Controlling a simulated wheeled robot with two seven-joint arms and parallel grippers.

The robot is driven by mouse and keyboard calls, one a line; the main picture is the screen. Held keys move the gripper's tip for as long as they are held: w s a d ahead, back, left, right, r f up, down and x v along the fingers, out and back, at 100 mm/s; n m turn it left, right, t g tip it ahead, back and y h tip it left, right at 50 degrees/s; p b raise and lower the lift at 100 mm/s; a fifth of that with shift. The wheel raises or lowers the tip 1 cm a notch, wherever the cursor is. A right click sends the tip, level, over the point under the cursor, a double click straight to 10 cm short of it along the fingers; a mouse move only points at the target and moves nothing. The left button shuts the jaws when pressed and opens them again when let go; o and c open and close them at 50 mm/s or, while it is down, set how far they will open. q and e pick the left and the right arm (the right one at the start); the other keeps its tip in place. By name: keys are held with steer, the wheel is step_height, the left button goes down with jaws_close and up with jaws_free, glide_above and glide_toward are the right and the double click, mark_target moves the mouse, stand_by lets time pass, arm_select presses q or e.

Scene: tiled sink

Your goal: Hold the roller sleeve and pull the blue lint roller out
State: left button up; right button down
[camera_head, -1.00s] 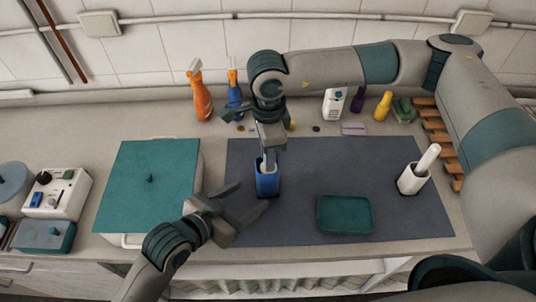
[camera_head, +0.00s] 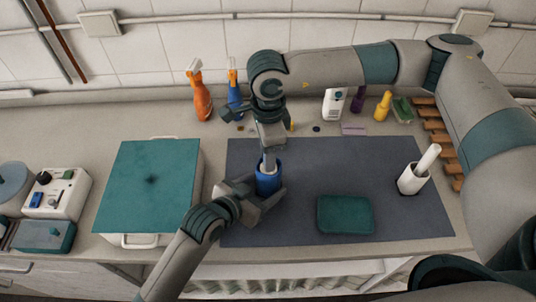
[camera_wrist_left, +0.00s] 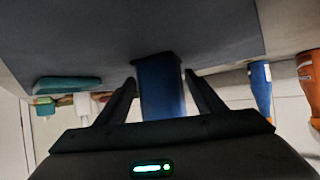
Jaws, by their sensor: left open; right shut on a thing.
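The blue roller sleeve (camera_head: 267,184) stands upright on the dark mat, left of its middle. The lint roller's pale handle (camera_head: 269,161) comes out of its top; the rest of the roller is hidden inside the sleeve. My right gripper (camera_head: 269,152) points down from above and is shut on the handle. My left gripper (camera_head: 262,195) is low at the sleeve, open, with one finger on each side of it. In the left wrist view the sleeve (camera_wrist_left: 162,92) sits between the two spread fingers, with gaps visible on both sides.
A white holder (camera_head: 412,180) with a white roller stands at the mat's right. A green tray (camera_head: 345,214) lies at the front of the mat (camera_head: 310,165). A teal-lidded box (camera_head: 150,185) is left. Spray bottles (camera_head: 200,95) and other bottles line the back.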

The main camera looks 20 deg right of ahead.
arm_select(q)
steer(key=shift+d+f, duration=0.1)
steer(key=shift+d, duration=0.05)
steer(key=shift+c, duration=0.6)
steer(key=c, duration=0.5)
steer(key=o, duration=1.1)
steer(key=c, duration=1.4)
arm_select(e)
steer(key=shift+r, duration=0.2)
